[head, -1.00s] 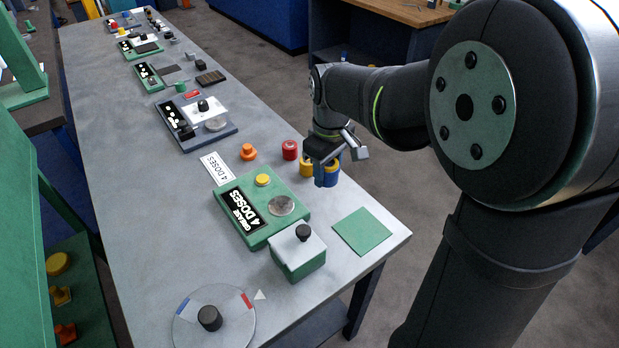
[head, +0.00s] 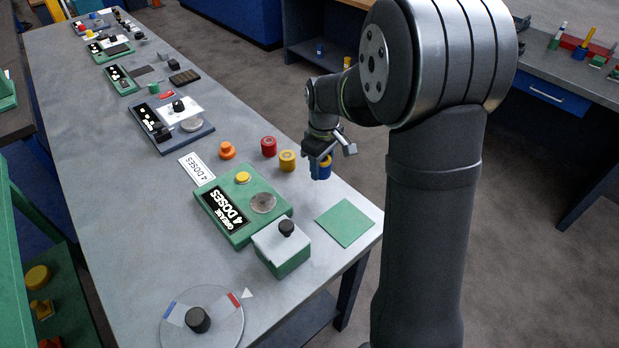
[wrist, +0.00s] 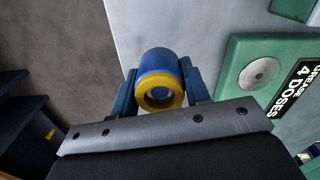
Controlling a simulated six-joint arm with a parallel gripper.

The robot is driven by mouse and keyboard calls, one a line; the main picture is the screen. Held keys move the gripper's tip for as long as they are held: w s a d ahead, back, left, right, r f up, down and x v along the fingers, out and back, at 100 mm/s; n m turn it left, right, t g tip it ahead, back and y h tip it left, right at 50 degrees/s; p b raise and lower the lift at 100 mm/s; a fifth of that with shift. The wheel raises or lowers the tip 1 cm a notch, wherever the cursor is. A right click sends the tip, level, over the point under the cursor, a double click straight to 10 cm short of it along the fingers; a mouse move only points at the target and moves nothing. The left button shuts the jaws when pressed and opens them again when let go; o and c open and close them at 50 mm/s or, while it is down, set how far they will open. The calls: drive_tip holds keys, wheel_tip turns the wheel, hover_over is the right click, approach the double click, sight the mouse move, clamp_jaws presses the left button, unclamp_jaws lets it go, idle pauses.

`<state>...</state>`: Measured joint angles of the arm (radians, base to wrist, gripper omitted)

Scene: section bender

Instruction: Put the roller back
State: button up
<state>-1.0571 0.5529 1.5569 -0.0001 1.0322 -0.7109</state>
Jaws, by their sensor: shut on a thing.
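My gripper (head: 319,163) is shut on a blue roller (head: 321,171) with a yellow ring at one end. In the wrist view the blue roller (wrist: 158,63) sits between both fingers, its yellow, hollow end facing the camera. It is near the far-right table edge in the head view; its height above the table is hard to tell. A yellow roller (head: 287,160) and a red roller (head: 269,146) stand on the table left of my gripper.
A green grease box (head: 240,208) marked 4 DOSES, a smaller green box (head: 282,252) with a black knob, a flat green square (head: 345,222), an orange knob (head: 227,150) and a round dial (head: 201,325) are on the table (head: 110,190). Floor lies past its right edge.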

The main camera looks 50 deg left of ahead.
sight(309, 187)
drive_tip(key=a, duration=0.1)
drive_tip(key=s+a+f, duration=0.1)
drive_tip(key=a+f, duration=0.1)
drive_tip(key=shift+s, duration=0.35)
drive_tip(key=shift+f, duration=1.95)
drive_tip(key=o, duration=1.3)
drive_tip(key=shift+f, duration=0.2)
drive_tip(key=shift+c, duration=0.2)
drive_tip(key=shift+r, duration=0.1)
wheel_tip(309, 187, up, 12)
